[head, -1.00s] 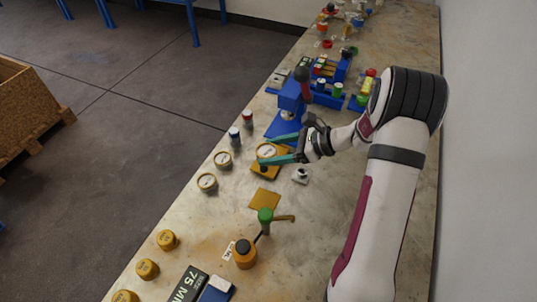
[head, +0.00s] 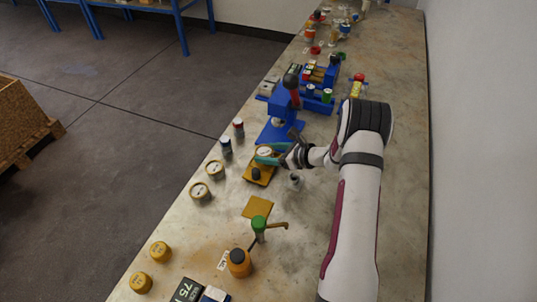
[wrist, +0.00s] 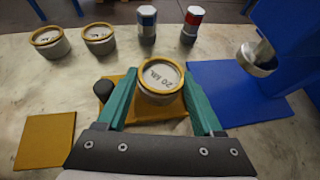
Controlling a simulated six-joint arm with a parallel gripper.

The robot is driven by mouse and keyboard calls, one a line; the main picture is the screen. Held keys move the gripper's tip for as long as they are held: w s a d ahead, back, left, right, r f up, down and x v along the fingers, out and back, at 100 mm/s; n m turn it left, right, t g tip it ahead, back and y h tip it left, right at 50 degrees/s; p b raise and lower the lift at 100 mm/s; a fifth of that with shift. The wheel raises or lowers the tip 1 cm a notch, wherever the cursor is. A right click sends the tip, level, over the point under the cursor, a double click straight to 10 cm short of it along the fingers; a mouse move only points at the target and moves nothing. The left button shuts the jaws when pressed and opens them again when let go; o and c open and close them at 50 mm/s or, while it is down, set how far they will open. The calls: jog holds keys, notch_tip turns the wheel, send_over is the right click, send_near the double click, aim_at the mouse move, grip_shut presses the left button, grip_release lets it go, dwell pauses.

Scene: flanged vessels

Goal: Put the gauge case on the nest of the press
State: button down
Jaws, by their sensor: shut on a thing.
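The gauge case (head: 264,152) is a round cream case with a yellow rim. Its dial face, marked 20 MPa in the wrist view (wrist: 161,76), points up. My gripper (head: 266,154) is shut on it, one teal finger on each side. The case is over a yellow fixture (head: 260,182) with a black knob; I cannot tell whether it still touches it. I cannot make out the nest clearly.
Two similar round cases (head: 200,191) and two small canisters (head: 226,146) stand along the left bench edge. Blue racks (head: 322,95) stand behind the press.

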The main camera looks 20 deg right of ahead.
jog(key=shift+f, duration=0.45)
jog(key=shift+f, duration=0.2)
jog(key=shift+c, duration=0.2)
grip_release()
